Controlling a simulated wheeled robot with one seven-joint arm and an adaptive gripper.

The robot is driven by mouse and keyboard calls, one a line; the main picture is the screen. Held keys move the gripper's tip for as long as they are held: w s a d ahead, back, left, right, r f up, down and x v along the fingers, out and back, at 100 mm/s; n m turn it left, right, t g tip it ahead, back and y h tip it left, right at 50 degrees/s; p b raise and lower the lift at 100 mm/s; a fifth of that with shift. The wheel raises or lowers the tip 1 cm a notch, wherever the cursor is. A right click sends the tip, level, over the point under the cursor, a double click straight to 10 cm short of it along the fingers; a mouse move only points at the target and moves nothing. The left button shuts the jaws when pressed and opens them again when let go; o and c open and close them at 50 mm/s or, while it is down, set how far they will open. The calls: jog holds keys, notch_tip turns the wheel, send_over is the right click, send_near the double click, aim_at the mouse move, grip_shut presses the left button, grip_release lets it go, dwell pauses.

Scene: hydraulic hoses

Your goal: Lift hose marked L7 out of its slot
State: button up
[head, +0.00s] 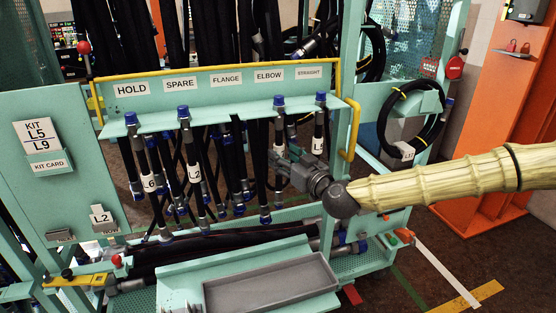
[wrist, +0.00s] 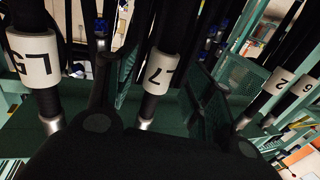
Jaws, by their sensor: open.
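The hose marked L7 (wrist: 160,68) hangs between my gripper's two fingers in the wrist view. My gripper (head: 279,160) is open, with one finger on each side of the hose. I cannot tell whether either finger touches it. The gripper (wrist: 155,88) also shows in the wrist view.
The L5 hose (wrist: 33,65) hangs close beside one finger. Hoses marked 2 (head: 195,172) and 6 (head: 149,182) hang farther left. The slotted teal shelf (head: 225,115) and yellow rail (head: 215,69) are above. A grey tray (head: 270,285) lies below. A coiled hose (head: 412,118) hangs right.

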aim_at(282, 155)
jog(key=shift+p+x, duration=0.35)
jog(key=shift+x, duration=1.15)
jog(key=shift+f, duration=0.1)
grip_shut()
